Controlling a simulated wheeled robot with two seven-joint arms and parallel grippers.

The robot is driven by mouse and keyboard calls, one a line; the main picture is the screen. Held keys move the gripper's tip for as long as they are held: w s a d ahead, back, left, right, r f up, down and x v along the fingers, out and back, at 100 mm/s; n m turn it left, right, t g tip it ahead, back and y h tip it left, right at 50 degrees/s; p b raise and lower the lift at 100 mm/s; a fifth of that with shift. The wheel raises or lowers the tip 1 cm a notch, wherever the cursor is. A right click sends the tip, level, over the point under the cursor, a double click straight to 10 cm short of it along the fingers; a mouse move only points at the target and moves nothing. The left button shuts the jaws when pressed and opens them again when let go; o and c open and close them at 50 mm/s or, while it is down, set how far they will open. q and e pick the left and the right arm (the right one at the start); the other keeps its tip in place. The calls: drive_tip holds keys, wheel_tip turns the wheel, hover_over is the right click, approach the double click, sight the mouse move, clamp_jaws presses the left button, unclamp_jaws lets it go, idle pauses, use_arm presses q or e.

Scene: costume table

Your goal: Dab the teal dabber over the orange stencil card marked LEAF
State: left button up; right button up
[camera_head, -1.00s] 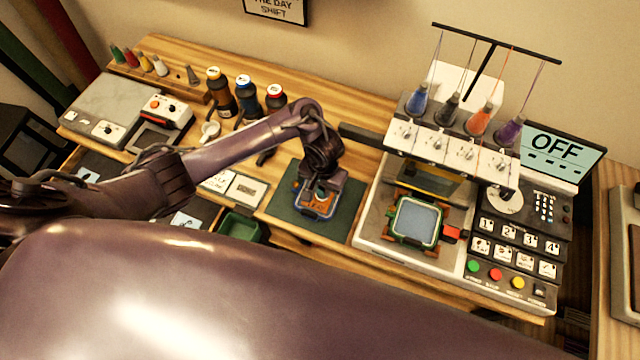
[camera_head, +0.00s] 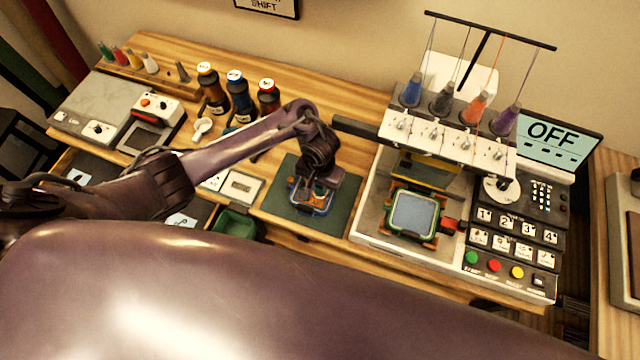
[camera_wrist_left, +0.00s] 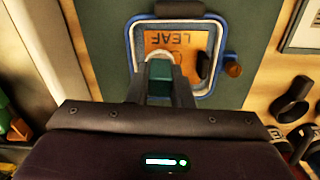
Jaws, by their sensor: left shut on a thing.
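The orange stencil card (camera_wrist_left: 190,40), marked LEAF, lies inside a blue hoop frame (camera_wrist_left: 221,55) on the dark green mat (camera_head: 342,207). My left gripper (camera_wrist_left: 165,88) is shut on the teal dabber (camera_wrist_left: 160,74), with the dabber at the card's near part in the left wrist view. A pale rim shows around the dabber's far end; I cannot tell whether it touches the card. In the head view my left gripper (camera_head: 313,186) is over the hoop and hides most of the card. My right gripper is not in view.
The embroidery machine (camera_head: 440,150) stands right of the mat, with a green hoop (camera_head: 413,211) in it and a screen (camera_head: 555,145) reading OFF. Several bottles (camera_head: 240,97) stand behind the arm. A green bin (camera_head: 236,223) is at the mat's front left.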

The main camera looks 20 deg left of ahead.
use_arm(q)
drive_tip(key=shift+f+b, duration=0.3)
drive_tip(key=shift+f, duration=0.2)
idle(0.4)
drive_tip(key=shift+s+f+p, duration=0.1)
drive_tip(key=shift+p, duration=0.25)
idle(1.6)
wheel_tip(320, 180, up, 3)
drive_tip(key=p, duration=0.3)
drive_tip(key=shift+f, duration=0.15)
drive_tip(key=shift+r, duration=2.2)
drive_tip(key=shift+w+a+f+b, duration=0.2)
drive_tip(key=shift+f+b, duration=0.35)
drive_tip(key=shift+f, duration=0.45)
drive_tip(key=shift+w+a+f+b, duration=0.2)
drive_tip(key=shift+f+b, duration=0.35)
drive_tip(key=shift+f, duration=0.4)
drive_tip(key=shift+w+a+f+b, duration=0.1)
drive_tip(key=shift+a+f+b, duration=0.15)
drive_tip(key=shift+f+b, duration=0.55)
drive_tip(key=shift+f, duration=0.2)
drive_tip(key=shift+f, duration=0.5)
